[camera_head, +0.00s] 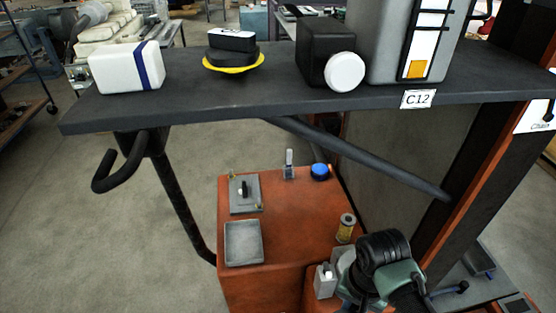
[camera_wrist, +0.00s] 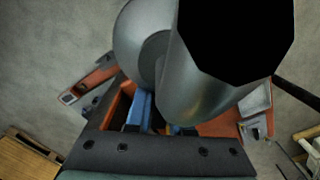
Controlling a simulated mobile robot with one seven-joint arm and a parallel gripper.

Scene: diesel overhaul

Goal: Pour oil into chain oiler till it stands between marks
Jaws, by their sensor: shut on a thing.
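A tall grey container (camera_head: 383,45) stands at the right end of the shelf, above the C12 label; it appears to be the chain oiler. Its white sight strip (camera_head: 430,25) has black marks, with amber oil (camera_head: 417,69) low in it; its top is out of frame. My gripper (camera_wrist: 158,122) is shut on a grey metal vessel (camera_wrist: 192,92) with a dark round end, seemingly the oil can, which fills much of the wrist view. In the head view my wrist is low at the right, below the shelf, and hides the fingertips.
The dark shelf (camera_head: 215,97) holds a white box (camera_head: 125,68), a yellow-rimmed disc (camera_head: 233,62) and a black box with a white round face (camera_head: 345,72). A hook and brace hang below.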

